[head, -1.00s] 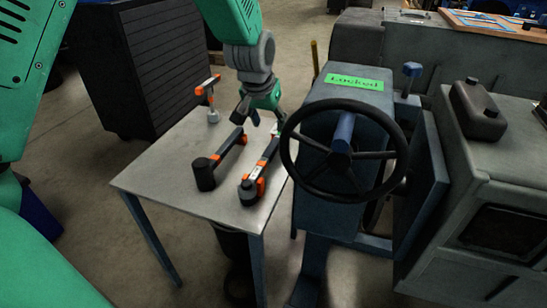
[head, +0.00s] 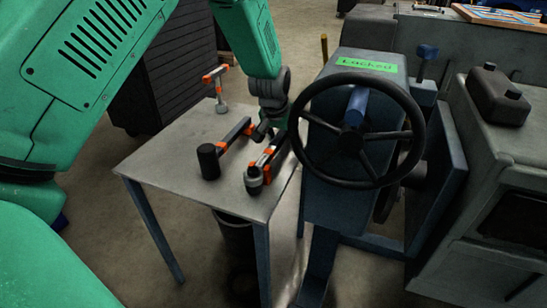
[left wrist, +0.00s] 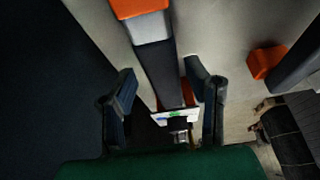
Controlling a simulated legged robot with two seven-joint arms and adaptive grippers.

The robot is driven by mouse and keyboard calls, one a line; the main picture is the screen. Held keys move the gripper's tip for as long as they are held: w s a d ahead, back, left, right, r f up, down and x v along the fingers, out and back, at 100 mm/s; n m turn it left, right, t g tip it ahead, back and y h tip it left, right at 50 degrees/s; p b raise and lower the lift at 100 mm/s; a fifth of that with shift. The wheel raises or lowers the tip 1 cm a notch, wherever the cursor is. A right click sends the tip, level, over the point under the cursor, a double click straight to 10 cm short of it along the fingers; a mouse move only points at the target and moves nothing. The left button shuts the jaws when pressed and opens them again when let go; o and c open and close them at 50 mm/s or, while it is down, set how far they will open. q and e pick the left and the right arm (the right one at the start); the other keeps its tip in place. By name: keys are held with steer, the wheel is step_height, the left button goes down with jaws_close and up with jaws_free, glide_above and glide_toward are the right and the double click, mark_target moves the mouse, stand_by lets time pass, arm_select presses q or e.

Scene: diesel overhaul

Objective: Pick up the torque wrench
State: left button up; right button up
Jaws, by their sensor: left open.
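The torque wrench (head: 257,173), orange and black with a round dark head at the near end, lies on the grey table (head: 180,175) near its right edge. In the left wrist view, the open left gripper (left wrist: 160,76) has a finger on each side of the wrench's dark shaft (left wrist: 158,63). I cannot tell whether the fingers touch it. My right gripper is not in view.
A black-headed mallet (head: 208,162) lies just left of the wrench, and an orange-handled tool (head: 217,85) stands behind it. The black steering wheel (head: 405,135) and blue console (head: 335,205) are close on the right. The table's front left is clear.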

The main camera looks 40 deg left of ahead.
arm_select(q)
steer(key=shift+w+a+f, duration=0.1)
steer(key=shift+a+f, duration=0.15)
steer(key=shift+f, duration=0.05)
steer(key=shift+a, duration=0.3)
steer(key=shift+c, duration=0.4)
steer(key=c, duration=0.7)
jaws_close()
steer(key=shift+d+r, duration=0.15)
steer(key=shift+d, duration=0.2)
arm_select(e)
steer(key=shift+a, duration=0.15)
arm_select(q)
step_height(320, 180, up, 10)
steer(key=p, duration=0.4)
steer(key=shift+a, duration=0.1)
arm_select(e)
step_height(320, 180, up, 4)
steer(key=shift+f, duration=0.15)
arm_select(q)
steer(key=shift+c, duration=0.6)
jaws_free()
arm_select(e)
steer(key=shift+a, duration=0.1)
arm_select(q)
jaws_close()
